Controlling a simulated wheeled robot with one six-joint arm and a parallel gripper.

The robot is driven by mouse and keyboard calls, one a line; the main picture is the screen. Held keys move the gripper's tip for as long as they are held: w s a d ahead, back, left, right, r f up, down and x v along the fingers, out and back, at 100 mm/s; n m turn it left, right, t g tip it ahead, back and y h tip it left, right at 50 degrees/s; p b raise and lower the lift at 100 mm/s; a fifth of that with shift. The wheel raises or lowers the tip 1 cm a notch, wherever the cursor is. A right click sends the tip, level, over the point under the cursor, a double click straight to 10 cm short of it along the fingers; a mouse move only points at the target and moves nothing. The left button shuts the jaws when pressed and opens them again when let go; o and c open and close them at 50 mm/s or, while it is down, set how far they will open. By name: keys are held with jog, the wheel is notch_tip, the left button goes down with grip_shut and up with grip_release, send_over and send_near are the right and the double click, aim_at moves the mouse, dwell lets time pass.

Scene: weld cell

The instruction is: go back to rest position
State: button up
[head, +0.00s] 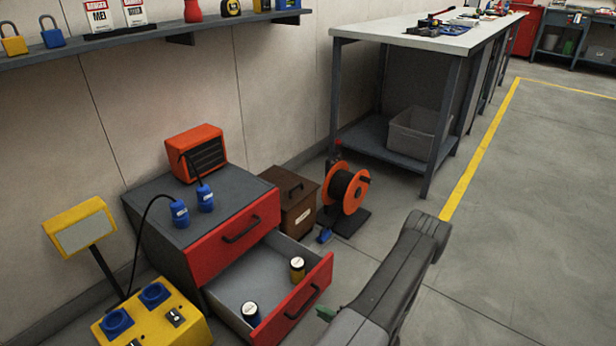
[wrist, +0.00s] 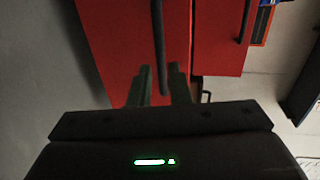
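My gripper (wrist: 161,72) shows in the wrist view with its two fingers apart. A dark bar handle (wrist: 158,40) on a red drawer front (wrist: 115,45) appears between and beyond the fingers, with gaps on both sides; I cannot tell how far in it reaches. In the head view my arm comes in from the lower right, towards the pulled-out lower drawer (head: 316,282); the fingers are mostly hidden there. The upper red drawer (head: 232,240) is shut.
Blue plugs (head: 205,197) and an orange heater-like box (head: 196,152) stand on the cabinet. A yellow socket box (head: 190,325) stands at left. A brown box (head: 289,195) and orange cable reel (head: 335,188) sit behind the drawer. Floor (head: 530,210) at right is clear.

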aim_at(308, 304)
jog(key=shift+b+x, duration=0.95)
jog(key=shift+x, duration=2.6)
jog(key=shift+s, duration=0.1)
